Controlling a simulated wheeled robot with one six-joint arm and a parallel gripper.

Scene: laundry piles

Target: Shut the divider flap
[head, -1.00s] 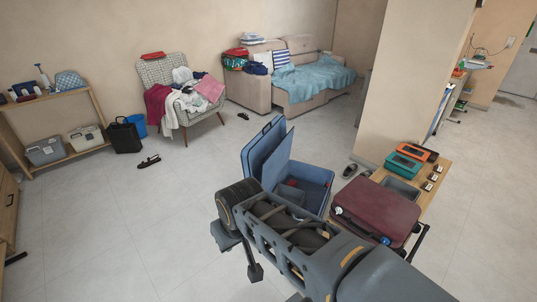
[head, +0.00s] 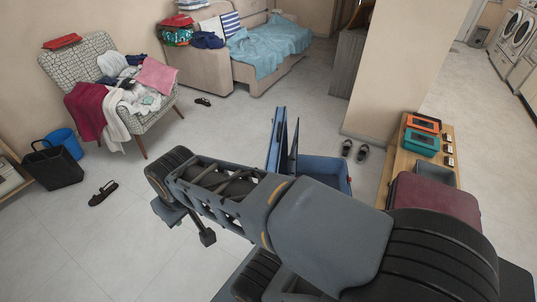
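A blue open suitcase (head: 325,170) stands beyond my arm, its near part hidden behind my arm. Two upright panels rise at its left side: a taller blue lid (head: 277,140) and a thinner dark-edged panel (head: 293,148), which looks like the divider flap. Both are seen nearly edge-on, and a narrow gap shows between them. My gripper (head: 190,226) hangs at the arm's far end, left of the suitcase and apart from the panels. No object shows in it. Its fingers are too small and partly hidden to tell their opening.
A wooden bench (head: 403,158) at the right bears a maroon suitcase (head: 435,198), orange and teal cases and a grey bin. Sandals (head: 354,150) lie by the pillar. An armchair (head: 75,68) with laundry and a sofa (head: 190,70) stand behind.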

